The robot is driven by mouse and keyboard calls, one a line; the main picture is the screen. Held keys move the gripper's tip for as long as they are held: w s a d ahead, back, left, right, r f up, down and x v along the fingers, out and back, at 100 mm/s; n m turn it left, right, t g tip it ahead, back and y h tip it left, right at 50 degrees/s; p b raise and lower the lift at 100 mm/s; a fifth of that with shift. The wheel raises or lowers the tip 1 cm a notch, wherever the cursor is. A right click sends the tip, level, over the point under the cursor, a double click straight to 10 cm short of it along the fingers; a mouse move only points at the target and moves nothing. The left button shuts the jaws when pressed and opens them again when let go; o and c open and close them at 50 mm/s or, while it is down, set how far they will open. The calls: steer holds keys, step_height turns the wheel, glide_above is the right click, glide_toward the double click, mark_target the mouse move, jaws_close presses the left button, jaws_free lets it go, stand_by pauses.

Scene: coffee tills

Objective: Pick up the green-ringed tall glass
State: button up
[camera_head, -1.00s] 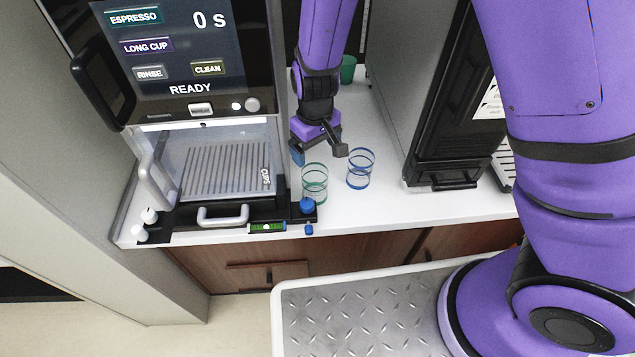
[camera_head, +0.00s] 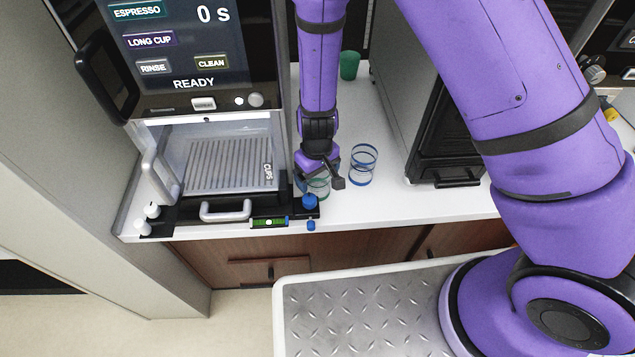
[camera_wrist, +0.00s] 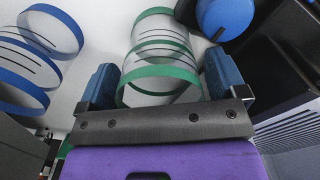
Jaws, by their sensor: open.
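The green-ringed tall glass (camera_wrist: 162,52) stands on the white counter beside the coffee machine. In the head view it (camera_head: 319,188) is partly hidden behind my gripper (camera_head: 320,180). In the wrist view my gripper (camera_wrist: 160,88) is open, with one blue finger pad on each side of the glass's near green ring. The fingers appear apart from the glass; whether either touches it I cannot tell. Nothing is held.
A blue-ringed glass (camera_head: 363,165) stands close to the right of the green-ringed one. The coffee machine's blue knob (camera_head: 310,202) is close in front. A green cup (camera_head: 349,65) stands farther back. A dark machine (camera_head: 440,150) bounds the right.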

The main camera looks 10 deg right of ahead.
steer(key=c, duration=1.1)
steer(key=shift+o, duration=0.2)
steer(key=shift+r, duration=1.55)
steer(key=shift+r, duration=0.1)
